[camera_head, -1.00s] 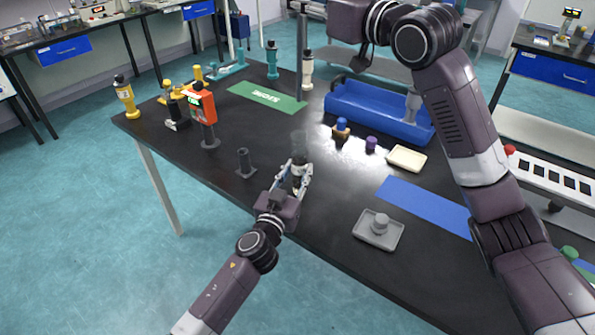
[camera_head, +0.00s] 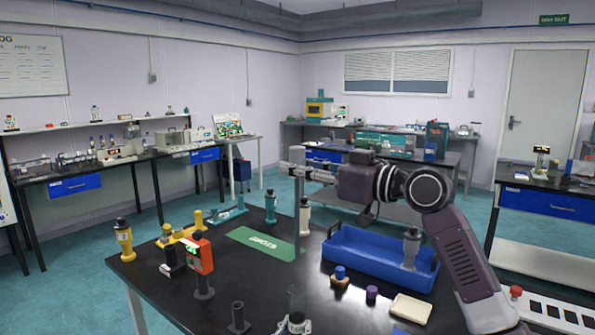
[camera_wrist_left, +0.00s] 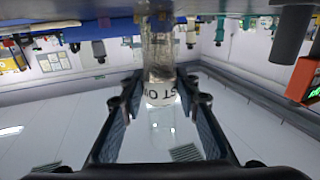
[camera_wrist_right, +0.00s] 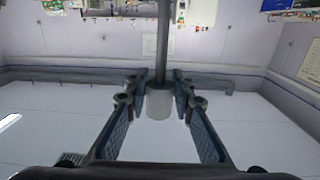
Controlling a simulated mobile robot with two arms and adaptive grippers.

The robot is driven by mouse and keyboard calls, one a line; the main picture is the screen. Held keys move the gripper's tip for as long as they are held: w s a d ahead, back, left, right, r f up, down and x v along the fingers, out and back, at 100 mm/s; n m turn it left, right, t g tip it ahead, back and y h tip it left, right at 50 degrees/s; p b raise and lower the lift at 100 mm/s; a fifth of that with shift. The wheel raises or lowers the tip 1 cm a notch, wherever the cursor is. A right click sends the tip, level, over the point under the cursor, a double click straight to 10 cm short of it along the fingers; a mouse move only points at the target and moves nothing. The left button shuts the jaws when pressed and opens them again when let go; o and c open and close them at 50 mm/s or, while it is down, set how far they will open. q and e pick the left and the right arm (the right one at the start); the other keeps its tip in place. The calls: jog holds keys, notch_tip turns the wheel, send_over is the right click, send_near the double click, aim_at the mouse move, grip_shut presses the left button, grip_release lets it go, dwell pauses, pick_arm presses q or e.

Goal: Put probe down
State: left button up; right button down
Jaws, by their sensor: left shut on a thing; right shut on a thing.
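The probe looks like a long thin grey rod (camera_head: 297,220) with a pale cylindrical handle (camera_wrist_right: 160,104). My right gripper (camera_head: 298,171) is shut on the handle. The rod hangs upright below it, above the table beside the green mat. Its lower end appears just above a clear glass container (camera_head: 297,297). My left gripper (camera_head: 295,326) is shut on this container near the picture's bottom edge. In the left wrist view the container (camera_wrist_left: 158,50) sits between the fingertips, its white label partly readable. I cannot tell whether the container touches the table.
The black table (camera_head: 262,290) holds a green mat (camera_head: 263,243), a blue tray (camera_head: 345,262) with a grey piece, an orange instrument (camera_head: 199,256), a dark tube stand (camera_head: 238,318), a blue-topped bottle (camera_head: 340,277), a purple cap (camera_head: 372,293) and a cream dish (camera_head: 410,308).

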notch_tip(320, 180, down, 24)
dwell(1.5)
jog(key=c, duration=1.6)
grip_release()
jog(key=shift+r, duration=0.1)
jog(key=v, duration=1)
pick_arm(q)
jog(key=o, duration=1.3)
